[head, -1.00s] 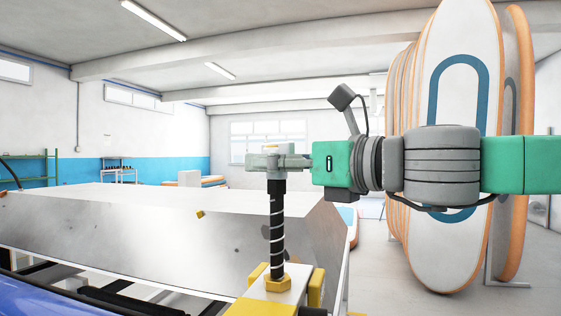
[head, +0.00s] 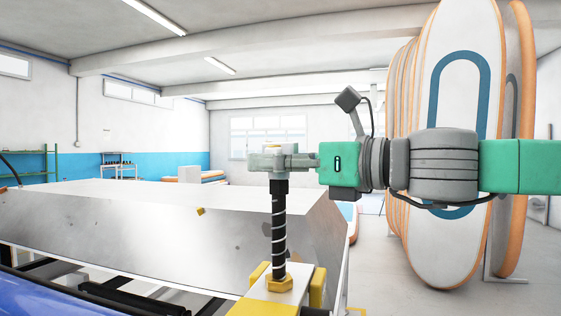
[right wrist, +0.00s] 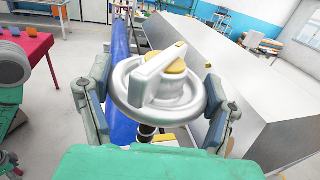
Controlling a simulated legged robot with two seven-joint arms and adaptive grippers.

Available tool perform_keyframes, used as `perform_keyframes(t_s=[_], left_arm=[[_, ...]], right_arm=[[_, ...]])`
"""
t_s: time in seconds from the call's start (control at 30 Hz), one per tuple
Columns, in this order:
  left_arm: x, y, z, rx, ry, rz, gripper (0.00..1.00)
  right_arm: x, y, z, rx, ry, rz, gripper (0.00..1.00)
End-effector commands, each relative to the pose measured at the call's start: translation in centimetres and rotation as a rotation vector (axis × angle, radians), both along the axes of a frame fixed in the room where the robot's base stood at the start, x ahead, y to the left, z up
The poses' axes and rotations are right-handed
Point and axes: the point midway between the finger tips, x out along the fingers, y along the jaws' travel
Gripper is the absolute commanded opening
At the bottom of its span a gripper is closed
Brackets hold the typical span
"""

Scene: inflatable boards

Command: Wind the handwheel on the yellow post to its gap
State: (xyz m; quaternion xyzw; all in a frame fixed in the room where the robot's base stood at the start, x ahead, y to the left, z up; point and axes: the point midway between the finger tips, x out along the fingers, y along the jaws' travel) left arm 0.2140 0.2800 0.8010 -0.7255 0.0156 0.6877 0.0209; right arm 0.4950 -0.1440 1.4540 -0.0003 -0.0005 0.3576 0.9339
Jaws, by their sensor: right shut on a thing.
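The handwheel (right wrist: 158,82) is a silver ring with a white bar handle and a yellow hub in the right wrist view. It sits on top of a dark spindle with a pale spiral (head: 279,225), which rises from a yellow nut on the yellow post (head: 268,308) in the head view. My right gripper (head: 282,161) is shut on the handwheel, with one finger on each side of the rim. It comes in level from the right. The fingers hide most of the wheel in the head view. The gap cannot be made out.
A large grey metal block (head: 150,235) stands left of the post. A blue rounded surface (head: 45,300) lies at the lower left. Upright white and orange boards (head: 450,150) stand at the right. A red table (right wrist: 32,58) shows at the left of the right wrist view.

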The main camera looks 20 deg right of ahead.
Motion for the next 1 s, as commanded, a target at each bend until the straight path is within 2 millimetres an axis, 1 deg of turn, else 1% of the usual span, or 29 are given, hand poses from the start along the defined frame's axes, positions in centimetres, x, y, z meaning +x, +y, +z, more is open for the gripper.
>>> perform_keyframes(t_s=[0.73,0.77,0.8,0.83,1.0], left_arm=[[0.0,0.0,-0.02,0.0,0.0,0.0,0.55],[0.0,0.0,-0.02,0.0,0.0,0.0,0.55],[-0.01,0.0,-0.02,0.0,0.0,0.0,0.55],[-0.01,0.0,-0.02,0.0,0.0,0.0,0.55],[0.0,0.0,-0.01,0.0,0.0,0.0,0.55]], right_arm=[[0.18,-0.22,-0.37,-0.001,0.007,-0.005,0.47],[0.18,-0.22,-0.38,-0.001,0.007,-0.005,0.79],[0.17,-0.2,-0.37,-0.001,0.007,-0.005,0.93],[0.16,-0.19,-0.36,-0.001,0.007,-0.005,0.96],[-0.06,-0.14,-0.19,-0.001,0.004,-0.003,0.96]])
